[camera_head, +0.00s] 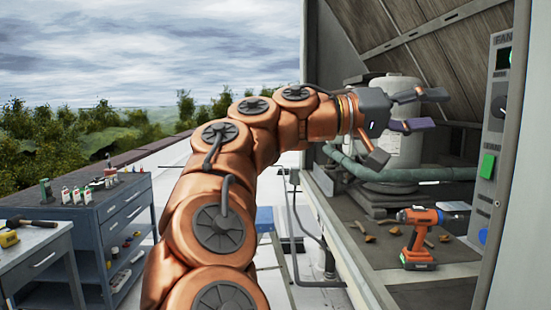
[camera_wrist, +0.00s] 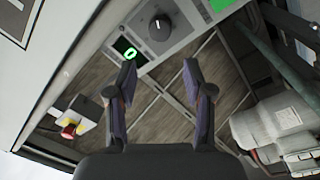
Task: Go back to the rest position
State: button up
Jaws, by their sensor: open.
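My gripper (camera_head: 408,118) is at the end of my copper-coloured arm, raised inside the opening of the large cooler housing in the head view. Its fingers are spread apart with nothing between them. In the wrist view my gripper (camera_wrist: 160,85) also shows open and empty, its two dark fingers with purplish pads apart. Beyond the fingers is the control panel with a black knob (camera_wrist: 159,27) and a lit green display (camera_wrist: 129,49). The fingers appear apart from the panel, though the exact gap is hard to tell.
A grey compressor tank (camera_head: 396,150) with green hoses stands behind my gripper. An orange drill (camera_head: 418,237) stands on the housing floor by small brown pieces. The panel (camera_head: 492,140) edges the right side. A blue-grey tool cabinet (camera_head: 127,222) and a workbench (camera_head: 40,245) stand at left.

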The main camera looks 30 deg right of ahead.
jog(key=a+f+n+t+y+p, duration=0.1)
jog(key=a+f+n+t+y, duration=0.15)
jog(key=f, duration=0.65)
jog(key=a+f+n+t+y+p, duration=0.2)
jog(key=f+t+y, duration=0.15)
jog(key=f, duration=0.55)
jog(key=a+f+n+t+y+p, duration=0.1)
jog(key=a+f+n+t+y, duration=0.15)
jog(key=f, duration=0.65)
jog(key=s+a+f+n+y+p, duration=0.1)
jog(key=s+a+f+n+y, duration=0.2)
jog(key=a+f, duration=0.5)
jog(key=s+a+f+n+y+p, duration=0.1)
jog(key=s+a+f+n+y, duration=0.2)
jog(key=a+f, duration=0.6)
jog(key=a+n+y, duration=0.1)
jog(key=a, duration=0.5)
jog(key=shift+s+a+p, duration=0.3)
jog(key=shift+p, duration=0.1)
jog(key=shift+y, duration=0.25)
jog(key=shift+c, duration=1)
jog(key=shift+d, duration=0.15)
